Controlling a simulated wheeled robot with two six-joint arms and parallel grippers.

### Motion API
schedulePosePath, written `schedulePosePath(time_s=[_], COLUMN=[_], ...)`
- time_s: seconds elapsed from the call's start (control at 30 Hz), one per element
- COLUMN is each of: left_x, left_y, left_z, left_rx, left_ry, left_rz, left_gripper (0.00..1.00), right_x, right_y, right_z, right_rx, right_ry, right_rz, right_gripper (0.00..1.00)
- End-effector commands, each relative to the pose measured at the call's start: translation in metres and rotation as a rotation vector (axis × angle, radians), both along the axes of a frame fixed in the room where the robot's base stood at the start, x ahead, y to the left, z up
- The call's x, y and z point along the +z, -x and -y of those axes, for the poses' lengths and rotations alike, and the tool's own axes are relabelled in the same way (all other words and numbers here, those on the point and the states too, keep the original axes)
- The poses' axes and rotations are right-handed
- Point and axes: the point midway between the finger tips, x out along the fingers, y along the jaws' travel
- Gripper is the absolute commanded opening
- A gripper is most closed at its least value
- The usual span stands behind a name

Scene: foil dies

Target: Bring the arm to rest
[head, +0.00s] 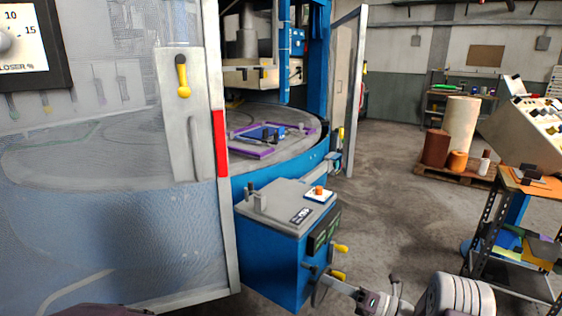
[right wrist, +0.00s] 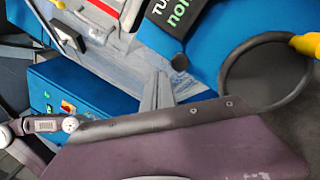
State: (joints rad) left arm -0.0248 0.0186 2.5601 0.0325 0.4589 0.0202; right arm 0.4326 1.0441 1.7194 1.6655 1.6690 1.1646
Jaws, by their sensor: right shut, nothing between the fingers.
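My right arm (head: 460,296) comes in low at the right in the head view and reaches left, toward the front of a blue cabinet (head: 272,260). In the right wrist view my right gripper (right wrist: 158,88) is shut with nothing between its fingers. Blue panels of the machine show behind it there. Whether the fingers touch anything is hard to tell. My left gripper is out of view.
The blue cabinet carries yellow-ended levers (head: 338,275) near my right arm. A large guard door (head: 120,240) fills the left. A round table (head: 300,125) stands behind the cabinet. A shelf rack (head: 500,240) stands at right; open floor (head: 395,210) lies between.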

Motion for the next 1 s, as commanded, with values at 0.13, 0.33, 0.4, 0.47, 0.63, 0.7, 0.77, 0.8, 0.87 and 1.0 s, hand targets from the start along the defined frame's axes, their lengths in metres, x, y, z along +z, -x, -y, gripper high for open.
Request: schedulePosePath(time_s=[0.13, 0.33, 0.4, 0.47, 0.63, 0.7, 0.77, 0.8, 0.87, 1.0], left_x=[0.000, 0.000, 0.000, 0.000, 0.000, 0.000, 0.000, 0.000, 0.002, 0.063], left_y=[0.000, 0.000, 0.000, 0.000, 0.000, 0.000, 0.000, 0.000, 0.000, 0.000], left_z=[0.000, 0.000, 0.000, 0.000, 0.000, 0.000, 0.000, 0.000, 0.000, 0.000], left_rx=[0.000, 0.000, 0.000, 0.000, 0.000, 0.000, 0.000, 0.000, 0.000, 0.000], left_ry=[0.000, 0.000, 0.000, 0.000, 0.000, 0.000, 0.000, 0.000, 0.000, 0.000], left_rz=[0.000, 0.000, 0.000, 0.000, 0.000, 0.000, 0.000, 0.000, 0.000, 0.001], left_gripper=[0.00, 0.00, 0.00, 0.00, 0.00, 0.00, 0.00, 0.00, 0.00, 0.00], right_x=[0.034, 0.024, 0.004, -0.014, -0.053, -0.065, -0.076, -0.078, -0.074, -0.013], right_y=[0.039, 0.171, 0.214, 0.242, 0.272, 0.271, 0.266, 0.253, 0.237, 0.238], right_z=[-0.062, -0.124, -0.113, -0.093, -0.019, 0.011, 0.031, 0.041, 0.042, 0.042], right_rx=[0.207, 0.665, 0.839, 0.989, 1.391, 1.560, 1.720, 1.813, 1.877, 1.867], right_ry=[0.153, 0.663, 0.867, 1.030, 1.358, 1.427, 1.441, 1.455, 1.450, 1.452], right_rz=[0.065, 0.347, 0.516, 0.679, 1.156, 1.348, 1.532, 1.684, 1.849, 1.827], right_gripper=[0.00, 0.00, 0.00, 0.00, 0.00, 0.00, 0.00, 0.00, 0.00, 0.00])
